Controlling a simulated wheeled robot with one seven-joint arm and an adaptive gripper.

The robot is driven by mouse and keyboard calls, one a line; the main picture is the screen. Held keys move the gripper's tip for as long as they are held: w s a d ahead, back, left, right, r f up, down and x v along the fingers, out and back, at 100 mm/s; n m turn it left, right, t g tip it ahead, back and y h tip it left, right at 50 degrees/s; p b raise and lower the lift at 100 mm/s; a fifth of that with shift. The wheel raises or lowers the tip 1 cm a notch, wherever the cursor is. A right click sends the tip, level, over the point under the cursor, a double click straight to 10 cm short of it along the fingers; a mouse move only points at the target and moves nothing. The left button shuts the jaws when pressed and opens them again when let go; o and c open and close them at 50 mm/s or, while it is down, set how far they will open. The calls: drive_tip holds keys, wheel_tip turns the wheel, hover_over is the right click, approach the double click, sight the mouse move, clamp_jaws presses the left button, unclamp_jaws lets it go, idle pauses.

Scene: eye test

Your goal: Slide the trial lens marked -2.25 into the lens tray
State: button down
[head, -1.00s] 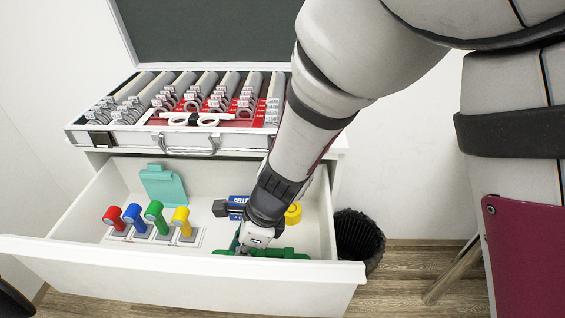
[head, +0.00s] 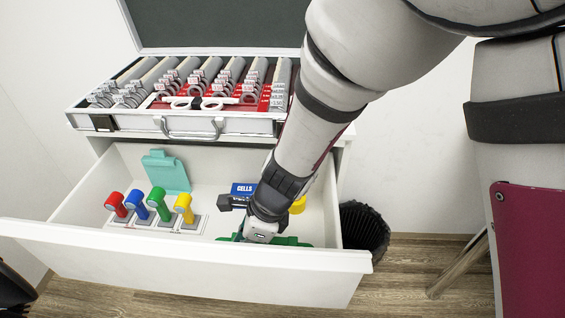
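The open lens case (head: 240,124) stands on top of the cabinet, with rows of grey-rimmed trial lenses (head: 130,92) in a tray with red parts. No marking of -2.25 can be read on any lens. My gripper (head: 261,236) points down into the open drawer below the case, behind the drawer's front panel. It is over or beside a green object (head: 291,241). Its fingertips are hidden, so I cannot tell whether it is open or holds anything.
The white drawer (head: 190,252) holds red, blue, green and yellow-headed handles (head: 159,205), a teal clipboard-like item (head: 167,172), a blue box marked CELLS (head: 243,188) and a yellow round item (head: 298,205). A black bin (head: 364,228) stands right of the drawer.

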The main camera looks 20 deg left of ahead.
drive_tip(key=shift+f, duration=0.4)
drive_tip(key=c, duration=1.7)
unclamp_jaws()
drive_tip(key=v, duration=1.2)
drive_tip(key=shift+d, duration=0.1)
